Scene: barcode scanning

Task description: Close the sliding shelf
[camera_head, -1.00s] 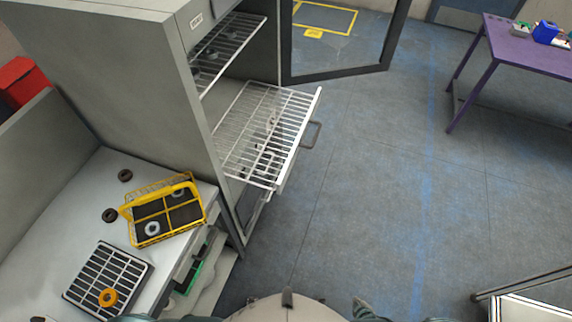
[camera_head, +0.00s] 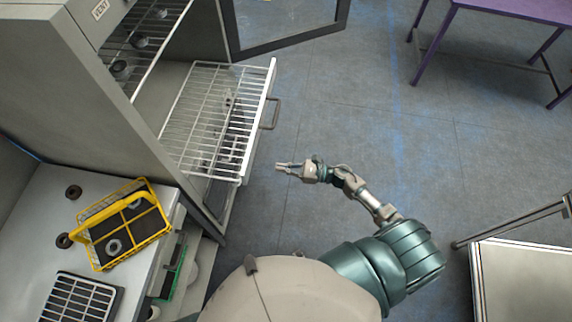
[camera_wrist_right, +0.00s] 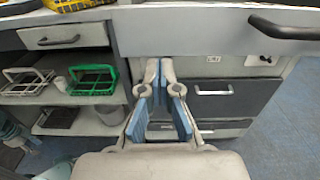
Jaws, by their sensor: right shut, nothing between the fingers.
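The sliding shelf (camera_head: 215,110), a white wire rack, is pulled out of the tall grey cabinet (camera_head: 65,100). Its front rail carries a grey handle (camera_head: 271,113) that faces right. My right gripper (camera_head: 277,166) is shut and empty over the floor, right of the shelf's near front corner and apart from the handle. In the right wrist view my shut fingers (camera_wrist_right: 160,75) point at drawers, and a dark bar handle (camera_wrist_right: 285,28) crosses the upper right. My left gripper is out of view.
The cabinet's framed door (camera_head: 290,40) stands open behind the shelf. A yellow basket (camera_head: 125,225) and a black rack (camera_head: 82,300) sit on the counter at the left. A purple table (camera_head: 510,10) is at the far right. The floor right of the shelf is clear.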

